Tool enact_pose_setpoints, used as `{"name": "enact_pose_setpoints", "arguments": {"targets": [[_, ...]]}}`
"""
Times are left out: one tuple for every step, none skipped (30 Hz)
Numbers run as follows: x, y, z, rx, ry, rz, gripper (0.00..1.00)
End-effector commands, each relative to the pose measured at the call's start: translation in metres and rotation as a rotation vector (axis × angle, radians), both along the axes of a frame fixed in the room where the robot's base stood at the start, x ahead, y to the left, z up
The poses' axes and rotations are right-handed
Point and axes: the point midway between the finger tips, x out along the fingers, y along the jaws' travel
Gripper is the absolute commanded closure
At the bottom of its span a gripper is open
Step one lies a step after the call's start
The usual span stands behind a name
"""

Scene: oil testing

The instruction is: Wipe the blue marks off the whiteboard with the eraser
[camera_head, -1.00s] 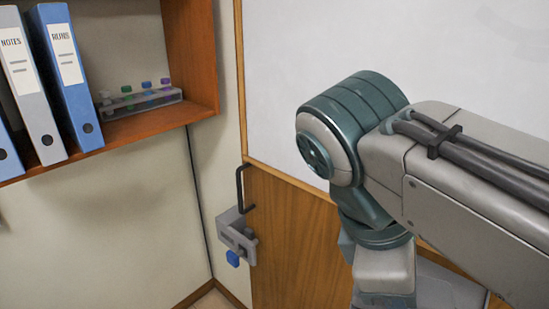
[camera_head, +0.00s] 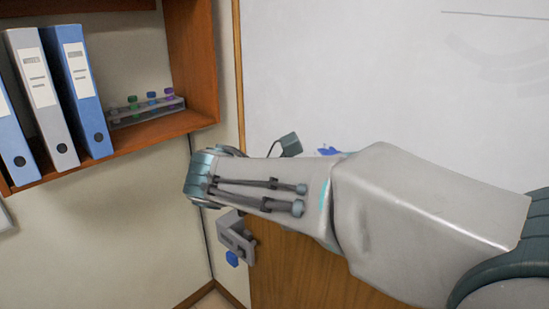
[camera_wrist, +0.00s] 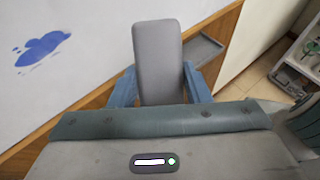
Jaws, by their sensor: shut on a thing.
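The whiteboard (camera_head: 400,70) fills the upper right of the head view, and its white surface (camera_wrist: 60,95) is at the left of the wrist view. A blue mark (camera_wrist: 43,48) with a small separate spot lies on it there. A bit of blue mark (camera_head: 328,151) also shows just above my arm in the head view. In the wrist view my gripper (camera_wrist: 160,85), with two blue fingers, is shut on the grey eraser (camera_wrist: 157,50). The eraser is right of the blue mark and apart from it in the picture. My arm hides the lower part of the board in the head view.
A grey tray (camera_wrist: 205,50) sits beside the eraser near the wooden panel. A grey clamp (camera_head: 236,238) with a blue knob is below my arm. A wooden shelf (camera_head: 190,70) holds binders (camera_head: 78,90) and a rack of coloured-capped tubes (camera_head: 150,107).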

Motion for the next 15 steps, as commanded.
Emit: {"name": "enact_pose_setpoints", "arguments": {"targets": [[0.012,0.005,0.004,-0.089,-0.009,0.047,0.75],[0.019,0.007,0.005,-0.142,-0.021,0.077,0.75],[0.029,0.011,0.007,-0.209,-0.039,0.118,0.75],[0.035,0.014,0.008,-0.258,-0.054,0.149,0.75],[0.042,0.018,0.010,-0.305,-0.071,0.180,0.75],[0.051,0.024,0.011,-0.368,-0.094,0.221,0.75],[0.057,0.028,0.012,-0.412,-0.115,0.252,0.75],[0.064,0.033,0.013,-0.453,-0.135,0.282,0.75],[0.072,0.040,0.014,-0.505,-0.163,0.323,0.75],[0.078,0.046,0.014,-0.539,-0.185,0.353,0.75],[0.083,0.052,0.014,-0.572,-0.207,0.381,0.75],[0.090,0.060,0.013,-0.611,-0.234,0.416,0.75],[0.095,0.066,0.013,-0.636,-0.256,0.441,0.75],[0.099,0.072,0.012,-0.660,-0.276,0.464,0.75],[0.104,0.079,0.011,-0.684,-0.302,0.492,0.75]]}}
